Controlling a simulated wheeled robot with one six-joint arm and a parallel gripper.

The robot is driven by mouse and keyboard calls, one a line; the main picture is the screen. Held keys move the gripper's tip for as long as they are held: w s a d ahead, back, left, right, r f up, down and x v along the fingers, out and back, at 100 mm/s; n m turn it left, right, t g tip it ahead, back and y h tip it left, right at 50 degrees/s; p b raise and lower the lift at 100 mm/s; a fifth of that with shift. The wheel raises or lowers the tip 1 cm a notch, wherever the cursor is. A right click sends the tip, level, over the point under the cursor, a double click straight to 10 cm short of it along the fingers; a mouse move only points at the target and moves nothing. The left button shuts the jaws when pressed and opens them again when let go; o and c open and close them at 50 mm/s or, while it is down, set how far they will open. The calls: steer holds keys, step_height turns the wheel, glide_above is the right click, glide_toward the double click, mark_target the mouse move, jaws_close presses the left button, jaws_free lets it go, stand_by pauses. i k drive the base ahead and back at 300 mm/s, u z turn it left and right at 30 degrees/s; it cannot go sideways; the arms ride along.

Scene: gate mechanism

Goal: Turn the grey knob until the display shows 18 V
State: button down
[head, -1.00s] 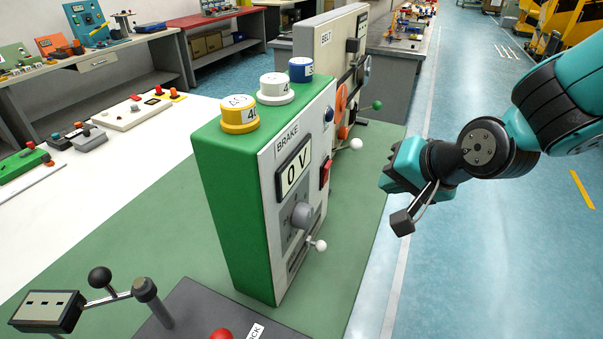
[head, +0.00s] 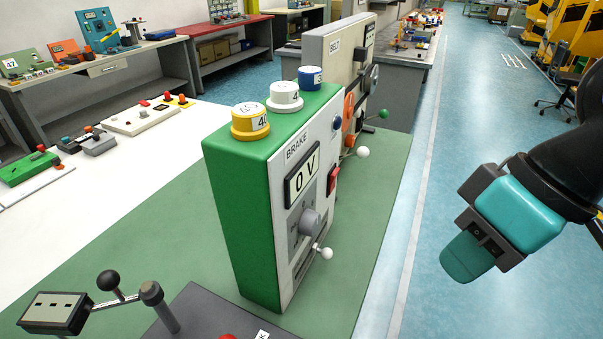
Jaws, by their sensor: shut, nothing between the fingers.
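The grey knob (head: 311,222) sits on the pale front panel of the green box labelled BRAKE (head: 232,215). Above the knob, the display (head: 303,178) reads 0 V. My gripper (head: 467,259) is at the right of the head view, over the blue floor. It is shut and empty, well apart from the knob and the panel. The knob is in plain view.
A white-balled lever (head: 326,253) sticks out below the knob, and a red rocker switch (head: 333,180) sits to its right. The BELT box (head: 336,45) stands behind. A black-balled lever (head: 107,280) is at front left. Free space lies between panel and gripper.

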mark_target(309, 224)
steer(key=u, duration=2.05)
steer(key=k, duration=1.4)
steer(key=z, duration=0.8)
steer(key=i, duration=0.5)
